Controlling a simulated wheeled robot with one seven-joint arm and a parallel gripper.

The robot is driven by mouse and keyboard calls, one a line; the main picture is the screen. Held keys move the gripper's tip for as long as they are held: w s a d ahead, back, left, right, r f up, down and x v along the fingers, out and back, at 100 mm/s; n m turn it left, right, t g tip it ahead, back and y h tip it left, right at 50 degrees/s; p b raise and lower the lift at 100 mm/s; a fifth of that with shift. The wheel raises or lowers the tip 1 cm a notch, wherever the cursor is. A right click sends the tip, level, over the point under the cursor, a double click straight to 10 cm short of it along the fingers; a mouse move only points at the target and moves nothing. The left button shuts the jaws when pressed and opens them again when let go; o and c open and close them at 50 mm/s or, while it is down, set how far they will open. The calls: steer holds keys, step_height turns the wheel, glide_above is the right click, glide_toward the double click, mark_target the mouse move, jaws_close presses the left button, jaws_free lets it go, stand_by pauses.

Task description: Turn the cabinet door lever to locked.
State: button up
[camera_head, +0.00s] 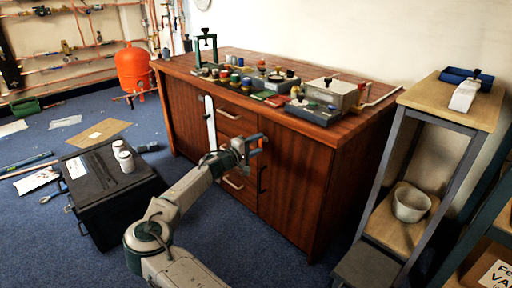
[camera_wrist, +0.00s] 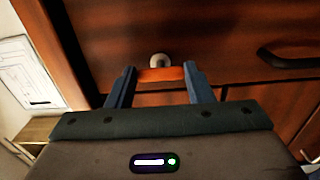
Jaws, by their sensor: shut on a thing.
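The cabinet door (camera_head: 290,180) is dark reddish wood at the right of the cabinet front, and it looks closed. The lever (camera_wrist: 160,75) is a short orange-brown bar under a round grey metal hub (camera_wrist: 160,60) in the wrist view. It lies level across that picture between my fingers. My gripper (camera_wrist: 160,84), with blue fingers, is shut on the lever, one finger at each end. No lock marking is readable.
A black door handle (camera_wrist: 290,58) is near the gripper. The cabinet top (camera_head: 225,62) holds several knobs, boxes and a green press. A wooden-topped stand (camera_head: 440,95) is at the right. A black case (camera_head: 105,185) with white cups is at the left. Blue carpet (camera_head: 270,265) is open in front.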

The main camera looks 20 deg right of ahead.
stand_by(0.3)
steer(key=o, duration=1)
steer(key=shift+s+d, duration=0.1)
steer(key=shift+s+a+p, duration=0.1)
steer(key=shift+a+p, duration=0.2)
steer(key=shift+a, duration=0.3)
steer(key=p+v, duration=0.4)
steer(key=v, duration=0.8)
steer(key=shift+s+a, duration=0.2)
steer(key=shift+a, duration=0.1)
